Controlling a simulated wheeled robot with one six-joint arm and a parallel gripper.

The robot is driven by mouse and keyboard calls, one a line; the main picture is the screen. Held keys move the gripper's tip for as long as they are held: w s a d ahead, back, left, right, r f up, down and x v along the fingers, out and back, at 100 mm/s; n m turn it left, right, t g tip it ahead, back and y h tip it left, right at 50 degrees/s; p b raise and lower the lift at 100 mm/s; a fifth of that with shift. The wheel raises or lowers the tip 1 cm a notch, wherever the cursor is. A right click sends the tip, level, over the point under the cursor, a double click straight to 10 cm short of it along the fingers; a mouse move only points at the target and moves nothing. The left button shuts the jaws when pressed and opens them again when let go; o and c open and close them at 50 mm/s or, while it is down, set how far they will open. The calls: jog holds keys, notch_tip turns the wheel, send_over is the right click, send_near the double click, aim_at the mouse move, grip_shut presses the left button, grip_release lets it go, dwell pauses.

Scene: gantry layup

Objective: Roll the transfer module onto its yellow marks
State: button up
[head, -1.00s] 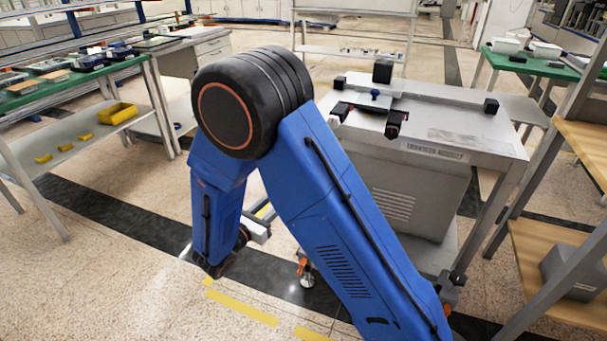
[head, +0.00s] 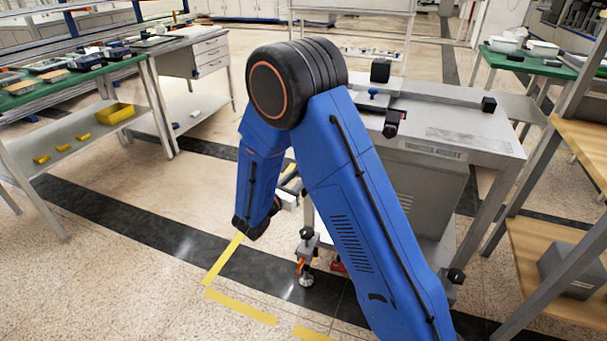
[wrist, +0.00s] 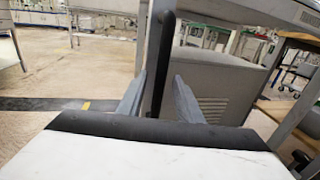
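The transfer module (head: 470,130) is a grey cart with a flat top, a vented cabinet and feet or casters below. It stands at the right of centre in the head view, partly behind my blue arm. Yellow floor marks (head: 240,307) lie in front and left of it; the module stands apart from the visible ones. In the wrist view my gripper (wrist: 160,85) has its two grey fingers either side of an upright black bar (wrist: 163,50), with the module's vented cabinet (wrist: 215,85) behind. The fingers look apart, with a gap beside the bar. The head view hides the fingertips.
A green-topped bench (head: 80,72) with a yellow bin (head: 107,114) on its shelf stands at left. A rack with wooden shelves (head: 545,265) stands close on the right. A small levelling foot (head: 306,279) shows by the module's near corner. Floor at left is open.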

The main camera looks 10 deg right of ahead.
jog(key=shift+x, duration=1.2)
jog(key=shift+c, duration=0.4)
grip_shut()
jog(key=w+a, duration=1.2)
jog(key=a, duration=0.4)
jog(key=shift+a, duration=0.3)
jog(key=shift+o, duration=0.4)
grip_release()
jog(key=shift+a, duration=0.1)
jog(key=v, duration=1.7)
jog(key=shift+s+a, duration=0.1)
jog(key=shift+s, duration=0.05)
